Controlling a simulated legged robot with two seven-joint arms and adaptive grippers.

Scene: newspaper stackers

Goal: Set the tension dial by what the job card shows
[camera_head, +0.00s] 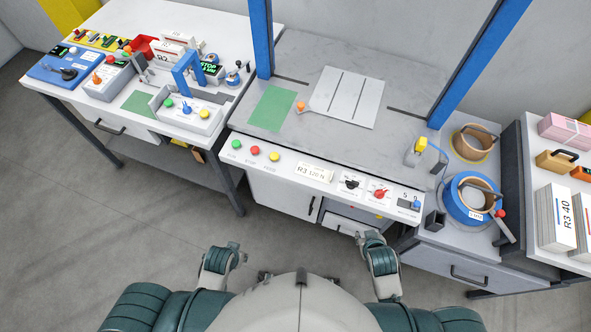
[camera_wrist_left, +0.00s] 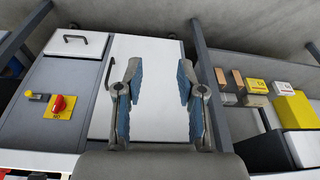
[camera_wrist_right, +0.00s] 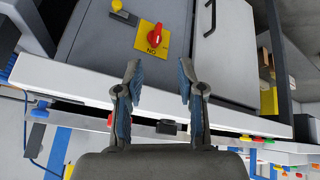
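The white front panel (camera_head: 285,167) carries the card reading "R3 120 N" (camera_head: 314,173). To its right are a black knob (camera_head: 351,183), a red knob (camera_head: 380,193) and a small display (camera_head: 409,201) that seems to read "50". The small lettering under the knobs is unreadable, so I cannot tell which is the tension dial or its setting. My left gripper (camera_head: 238,255) is open and empty, low in front of the bench; its fingers also show in the left wrist view (camera_wrist_left: 157,75). My right gripper (camera_head: 371,238) is open and empty below the knobs, also in the right wrist view (camera_wrist_right: 158,75).
Green, red and yellow buttons (camera_head: 255,151) line the panel's left. A green mat (camera_head: 272,108) and white plate (camera_head: 345,97) lie on the bench between blue posts (camera_head: 261,35). Strap rolls (camera_head: 472,198) stand right. A red switch (camera_wrist_right: 154,35) is on the cabinet below. Floor in front is clear.

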